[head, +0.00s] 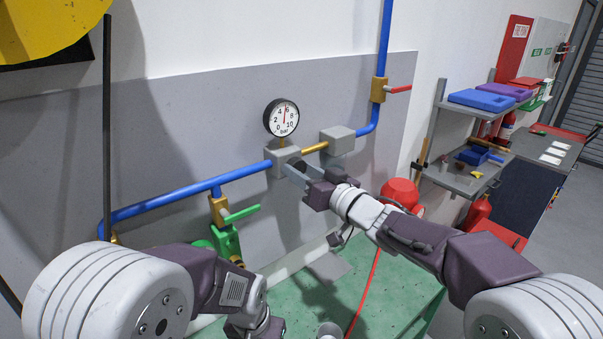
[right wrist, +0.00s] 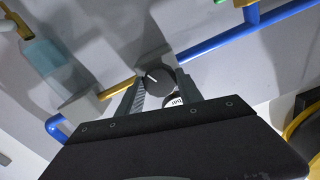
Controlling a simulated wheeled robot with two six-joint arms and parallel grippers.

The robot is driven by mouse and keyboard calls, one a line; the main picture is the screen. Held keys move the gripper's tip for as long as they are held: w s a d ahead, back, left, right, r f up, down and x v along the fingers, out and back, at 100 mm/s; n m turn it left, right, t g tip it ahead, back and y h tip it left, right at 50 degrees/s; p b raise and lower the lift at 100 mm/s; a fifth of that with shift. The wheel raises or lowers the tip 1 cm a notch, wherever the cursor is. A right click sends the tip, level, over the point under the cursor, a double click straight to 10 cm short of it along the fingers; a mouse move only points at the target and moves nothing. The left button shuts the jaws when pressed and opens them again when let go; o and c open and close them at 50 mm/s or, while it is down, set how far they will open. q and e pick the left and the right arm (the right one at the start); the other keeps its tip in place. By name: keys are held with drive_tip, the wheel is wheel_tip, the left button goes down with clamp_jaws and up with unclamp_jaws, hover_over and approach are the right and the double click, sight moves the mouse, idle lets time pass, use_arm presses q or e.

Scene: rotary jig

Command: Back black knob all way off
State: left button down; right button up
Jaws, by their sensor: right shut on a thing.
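The black knob (right wrist: 158,76) has a white line mark and sits on the grey regulator block (head: 284,161) in the blue pipe line. My right gripper (head: 292,170) reaches in from the right and is shut on the knob, with one finger on each side of it. The right wrist view shows its two fingers (right wrist: 158,93) flanking the knob. In the head view the fingers hide most of the knob. The round gauge (head: 281,118) above the block has its red needle pointing nearly straight up, between 4 and 6. My left arm is low at left; its gripper does not show.
A second grey block (head: 337,140) stands right of the regulator. A red-handled valve (head: 378,90) is on the upright pipe, and a green-handled valve (head: 218,210) is lower left. A red hose (head: 364,293) crosses the green bench top (head: 395,290). Shelves (head: 468,175) stand at right.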

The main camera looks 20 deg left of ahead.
use_arm(q)
wheel_tip(320, 180, down, 10)
drive_tip(key=b, duration=0.9)
drive_tip(key=shift+b, duration=0.35)
use_arm(e)
drive_tip(key=n, duration=2.3)
use_arm(q)
drive_tip(key=shift+f+b, duration=0.8)
drive_tip(key=shift+b, duration=0.05)
use_arm(e)
drive_tip(key=n, duration=0.4)
drive_tip(key=shift+n, duration=0.4)
use_arm(q)
drive_tip(key=shift+f+b, duration=0.45)
drive_tip(key=shift+f, duration=0.05)
use_arm(e)
drive_tip(key=shift+r+n, duration=0.1)
drive_tip(key=shift+n, duration=1.6)
drive_tip(key=o, duration=1.3)
drive_tip(key=shift+c, duration=0.2)
use_arm(q)
drive_tip(key=shift+a, duration=0.1)
use_arm(e)
drive_tip(key=shift+o, duration=0.5)
drive_tip(key=shift+w, duration=0.1)
